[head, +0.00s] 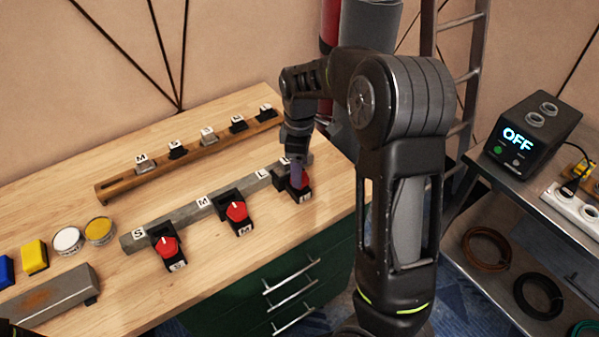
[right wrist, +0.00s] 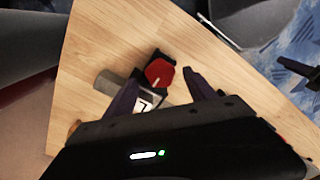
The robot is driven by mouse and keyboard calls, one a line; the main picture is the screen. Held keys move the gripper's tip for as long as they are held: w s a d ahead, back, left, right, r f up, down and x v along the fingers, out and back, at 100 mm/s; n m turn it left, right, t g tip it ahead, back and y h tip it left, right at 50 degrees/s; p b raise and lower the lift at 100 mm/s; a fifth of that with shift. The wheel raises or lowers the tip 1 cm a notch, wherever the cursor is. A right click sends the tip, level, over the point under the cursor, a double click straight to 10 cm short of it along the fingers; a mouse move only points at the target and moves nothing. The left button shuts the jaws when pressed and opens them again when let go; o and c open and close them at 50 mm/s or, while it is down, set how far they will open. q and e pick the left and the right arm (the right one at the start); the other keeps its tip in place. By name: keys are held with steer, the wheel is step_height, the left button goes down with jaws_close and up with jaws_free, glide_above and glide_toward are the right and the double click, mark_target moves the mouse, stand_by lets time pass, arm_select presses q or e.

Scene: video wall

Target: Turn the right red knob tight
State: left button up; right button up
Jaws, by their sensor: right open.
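The right red knob (head: 303,181) sits on a black base at the right end of the grey rail (head: 188,217). My right gripper (head: 294,176) is above it, pointing down, and hides part of it. In the right wrist view the red knob (right wrist: 159,72) shows between the two dark fingertips of my open gripper (right wrist: 159,78), with gaps on both sides. A white mark shows on the knob. Whether the fingers are down around it or still above it is hard to tell. My left gripper is not in view.
Two other red knobs, a middle one (head: 237,211) and a left one (head: 167,247), sit on the same rail. A wooden rail (head: 187,160) with several small clamps lies behind. A black box (head: 530,135) reading OFF stands on the right bench.

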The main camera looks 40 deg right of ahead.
steer(key=shift+f, duration=1.45)
steer(key=shift+c, duration=0.5)
steer(key=c, duration=1.2)
